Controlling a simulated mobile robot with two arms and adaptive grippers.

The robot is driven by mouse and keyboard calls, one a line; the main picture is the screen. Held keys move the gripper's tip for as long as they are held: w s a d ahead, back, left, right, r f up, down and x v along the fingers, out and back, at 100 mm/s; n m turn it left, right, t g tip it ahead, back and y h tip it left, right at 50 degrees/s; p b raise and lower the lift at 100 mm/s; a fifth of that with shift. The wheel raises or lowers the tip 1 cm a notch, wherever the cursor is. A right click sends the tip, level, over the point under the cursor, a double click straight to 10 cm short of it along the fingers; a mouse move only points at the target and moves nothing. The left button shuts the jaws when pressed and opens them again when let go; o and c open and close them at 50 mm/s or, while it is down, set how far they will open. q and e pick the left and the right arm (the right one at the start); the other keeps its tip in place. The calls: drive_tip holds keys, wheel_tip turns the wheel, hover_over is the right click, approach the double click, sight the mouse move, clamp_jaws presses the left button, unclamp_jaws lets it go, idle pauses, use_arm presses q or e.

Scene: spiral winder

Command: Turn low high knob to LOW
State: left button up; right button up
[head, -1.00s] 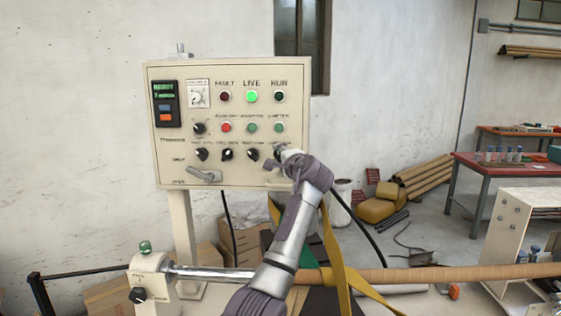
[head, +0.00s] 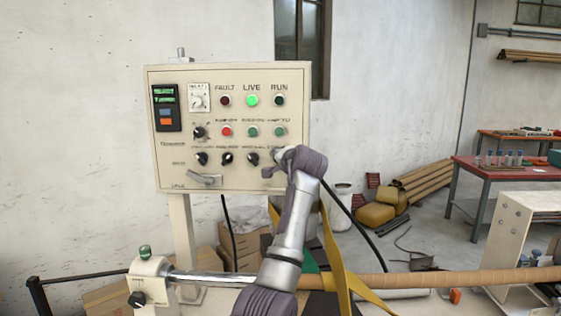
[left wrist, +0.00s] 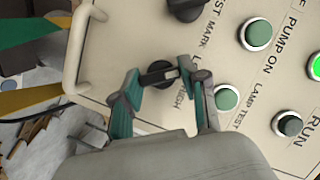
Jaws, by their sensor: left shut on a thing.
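The low high knob (left wrist: 157,74) is a black selector knob with a pale pointer mark, in the left wrist view. The printed words beside it are partly covered by my fingers, with HIGH readable. My left gripper (left wrist: 166,84) is at the panel with a finger on each side of the knob, shut on it. In the head view my left gripper (head: 278,160) is at the lower right of the cream control panel (head: 290,75) and hides the knob. Which setting the pointer is on I cannot tell. My right gripper is not in view.
Other black knobs (head: 227,158) stand in the same row. Above are green buttons (left wrist: 257,35), a red button (head: 226,131) and a lit LIVE lamp (head: 252,100). A pale handle (left wrist: 85,45) stands out near the gripper. A long brown tube (head: 430,277) runs below.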

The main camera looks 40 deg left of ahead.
use_arm(q)
drive_tip(key=o, duration=1.1)
drive_tip(key=shift+o, duration=0.2)
drive_tip(key=v, duration=1.2)
